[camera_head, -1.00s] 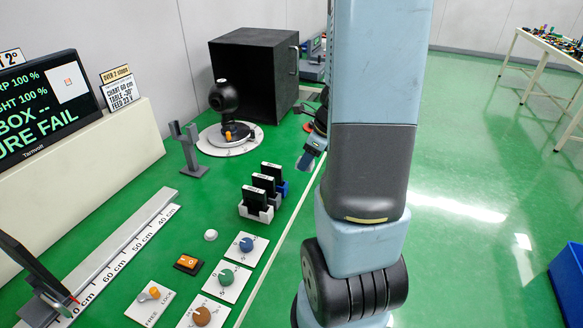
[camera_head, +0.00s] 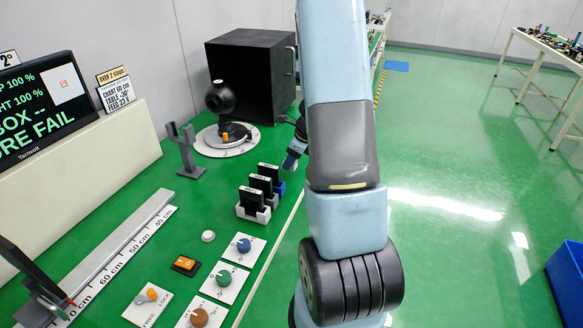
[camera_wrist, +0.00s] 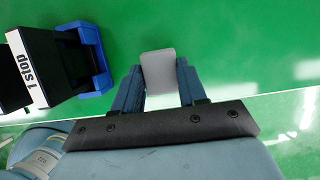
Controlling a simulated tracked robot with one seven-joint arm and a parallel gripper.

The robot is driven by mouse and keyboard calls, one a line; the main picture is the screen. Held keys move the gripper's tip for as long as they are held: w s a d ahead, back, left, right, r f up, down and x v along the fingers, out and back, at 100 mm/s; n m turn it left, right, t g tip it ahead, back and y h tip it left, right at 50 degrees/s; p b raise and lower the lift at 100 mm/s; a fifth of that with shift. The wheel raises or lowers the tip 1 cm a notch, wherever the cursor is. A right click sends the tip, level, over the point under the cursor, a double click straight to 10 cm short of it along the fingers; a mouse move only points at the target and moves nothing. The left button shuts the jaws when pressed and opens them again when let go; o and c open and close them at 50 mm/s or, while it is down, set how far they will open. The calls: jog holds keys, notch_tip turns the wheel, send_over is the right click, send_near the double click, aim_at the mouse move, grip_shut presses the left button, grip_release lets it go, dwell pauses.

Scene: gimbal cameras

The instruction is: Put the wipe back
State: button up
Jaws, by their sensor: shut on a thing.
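The wipe is a small light-grey piece (camera_wrist: 158,70) in the wrist view. My gripper (camera_wrist: 158,92) is shut on it, with one blue finger on each side. In the head view, my gripper (camera_head: 296,148) is partly hidden behind my arm and hangs near the bench's right edge, just right of the filter stands. The wipe shows there as a small pale patch (camera_head: 290,163) at the fingertips. In the wrist view, the wipe is over green surface, right of the blue stand. I cannot tell whether it touches the surface.
Several black filters stand in holders (camera_head: 253,212); the blue one (camera_wrist: 97,60) with the "1 stop" filter is closest to my gripper. A black box (camera_head: 240,75), a round turntable with a black camera (camera_head: 222,98) and a grey forked post (camera_head: 186,155) stand behind. Dials lie in front.

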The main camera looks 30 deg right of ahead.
jog(key=shift+w+f, duration=0.2)
jog(key=shift+f, duration=0.15)
jog(key=shift+w+f, duration=0.1)
jog(key=shift+f, duration=1.4)
jog(key=o, duration=0.9)
jog(key=shift+o, duration=0.2)
jog(key=shift+r, duration=0.1)
